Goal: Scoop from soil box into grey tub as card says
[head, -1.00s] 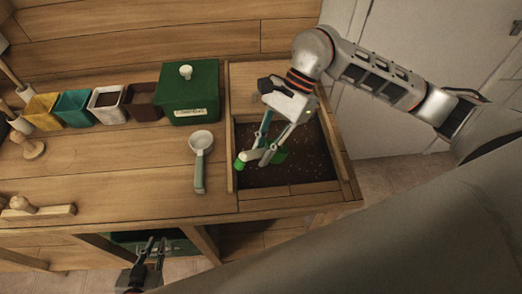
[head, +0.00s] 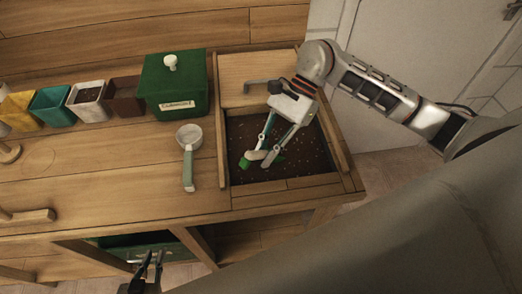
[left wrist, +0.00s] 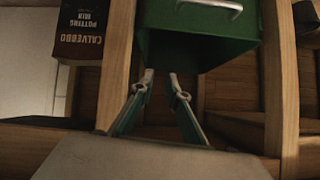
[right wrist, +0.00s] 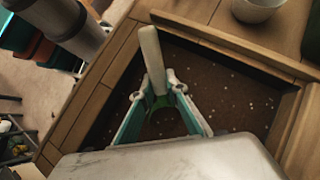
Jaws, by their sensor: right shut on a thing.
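The soil box (head: 262,187) is a wooden bin of dark soil (head: 305,155) at the bench's right end. My right gripper (head: 262,160) is over it, shut on a scoop with a pale handle (right wrist: 152,55) and a green part (right wrist: 160,102) between the fingers. The scoop's green end shows in the head view (head: 245,163); how much soil it holds is unclear. A pale grey tub (head: 88,103) with dark contents stands in the pot row. A second scoop (head: 188,160), white cup and green handle, lies left of the soil box. My left gripper (head: 152,264) is open and empty below the bench front. No readable card shows.
A green lidded box (head: 176,85) with an unreadable label stands behind the second scoop. Brown (head: 124,95), teal (head: 50,105) and yellow (head: 20,108) pots line the back. A green drawer (left wrist: 195,45) is ahead of my left gripper. The bench front is largely clear.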

